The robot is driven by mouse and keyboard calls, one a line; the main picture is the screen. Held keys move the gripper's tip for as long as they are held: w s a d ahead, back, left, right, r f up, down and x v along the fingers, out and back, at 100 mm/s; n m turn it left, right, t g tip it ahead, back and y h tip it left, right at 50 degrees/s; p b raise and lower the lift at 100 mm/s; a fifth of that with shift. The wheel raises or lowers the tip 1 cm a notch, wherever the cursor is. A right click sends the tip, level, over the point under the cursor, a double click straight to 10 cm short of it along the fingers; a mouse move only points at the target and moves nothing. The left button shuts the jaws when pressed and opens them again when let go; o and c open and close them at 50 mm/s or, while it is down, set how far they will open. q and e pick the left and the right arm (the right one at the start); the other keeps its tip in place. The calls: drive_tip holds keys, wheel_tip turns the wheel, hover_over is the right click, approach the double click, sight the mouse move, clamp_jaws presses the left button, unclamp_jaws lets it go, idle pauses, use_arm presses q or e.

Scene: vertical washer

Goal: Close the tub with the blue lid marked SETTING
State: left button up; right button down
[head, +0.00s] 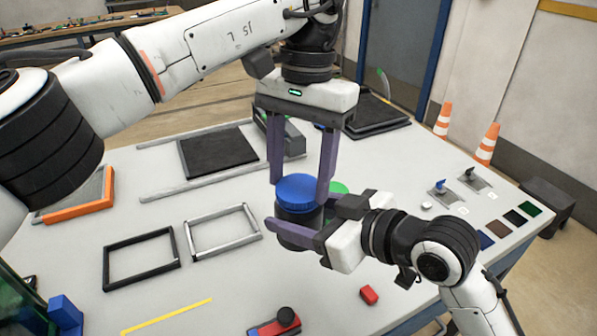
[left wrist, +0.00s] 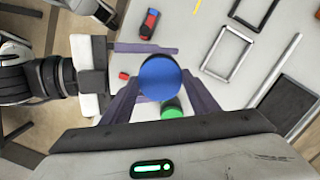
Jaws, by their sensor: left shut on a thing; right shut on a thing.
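The blue lid (head: 297,190) sits on top of a dark tub (head: 297,217), and no gap between them can be made out. My left gripper (head: 302,188) comes from above with its purple fingers shut on the blue lid, which also shows in the left wrist view (left wrist: 160,78). My right gripper (head: 300,229) comes in from the right, its fingers shut around the dark tub. No SETTING marking is readable. In the left wrist view the lid hides the tub below it.
A green-topped item (head: 338,188) stands close behind the tub; it shows in the left wrist view (left wrist: 172,108). A black frame (head: 141,258) and a silver frame (head: 222,232) lie to the left. A red block (head: 369,295) lies in front.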

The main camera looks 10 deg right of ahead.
use_arm(q)
drive_tip(key=shift+m, duration=0.3)
drive_tip(key=o, duration=1)
drive_tip(key=shift+r, duration=2.25)
drive_tip(key=shift+c, duration=0.3)
